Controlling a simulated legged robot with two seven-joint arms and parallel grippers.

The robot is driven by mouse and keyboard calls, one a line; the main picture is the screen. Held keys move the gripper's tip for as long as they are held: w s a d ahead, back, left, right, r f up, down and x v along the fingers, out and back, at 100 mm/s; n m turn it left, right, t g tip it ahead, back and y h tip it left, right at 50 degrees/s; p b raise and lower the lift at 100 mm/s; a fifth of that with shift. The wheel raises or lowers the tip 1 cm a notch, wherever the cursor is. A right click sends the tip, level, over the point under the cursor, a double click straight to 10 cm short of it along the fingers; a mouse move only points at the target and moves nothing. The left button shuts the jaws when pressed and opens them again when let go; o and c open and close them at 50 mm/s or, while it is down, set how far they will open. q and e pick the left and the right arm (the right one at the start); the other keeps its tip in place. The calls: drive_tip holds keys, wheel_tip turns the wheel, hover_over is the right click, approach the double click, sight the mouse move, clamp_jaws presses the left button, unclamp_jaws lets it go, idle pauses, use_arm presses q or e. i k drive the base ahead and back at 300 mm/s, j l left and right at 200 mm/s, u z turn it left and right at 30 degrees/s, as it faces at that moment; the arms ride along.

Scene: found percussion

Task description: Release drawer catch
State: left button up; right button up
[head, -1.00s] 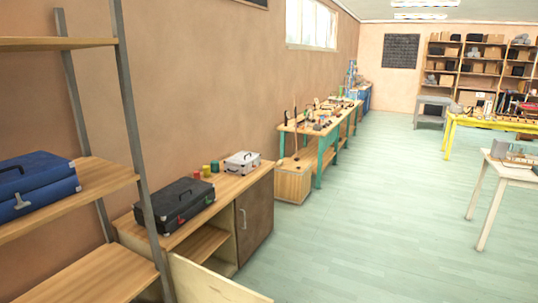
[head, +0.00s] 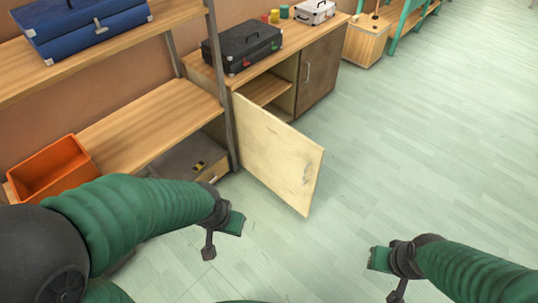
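A low wooden drawer (head: 216,170) with a small pale handle on its front is at the bottom of the shelf unit in the head view. A small yellow-and-black item (head: 198,167) is at the drawer; I cannot tell whether it is the catch. My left gripper (head: 222,238) is below and in front of the drawer in the picture, apart from it, its fingers spread and empty. My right gripper (head: 387,277) is at the lower right over bare floor, also spread and empty.
An open pale cabinet door (head: 277,150) juts out just right of the drawer. An orange bin (head: 52,168), a blue case (head: 82,28) and wooden shelves (head: 150,115) are at left. A black case (head: 242,47) sits on the cabinet. The floor (head: 420,150) at right is clear.

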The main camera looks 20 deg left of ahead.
sight(200, 166)
drive_tip(key=i+j, duration=0.2)
drive_tip(key=j, duration=0.15)
drive_tip(key=i+j, duration=0.25)
drive_tip(key=i+j+z, duration=0.1)
drive_tip(key=j, duration=0.35)
drive_tip(key=i+j, duration=0.5)
drive_tip(key=j, duration=0.25)
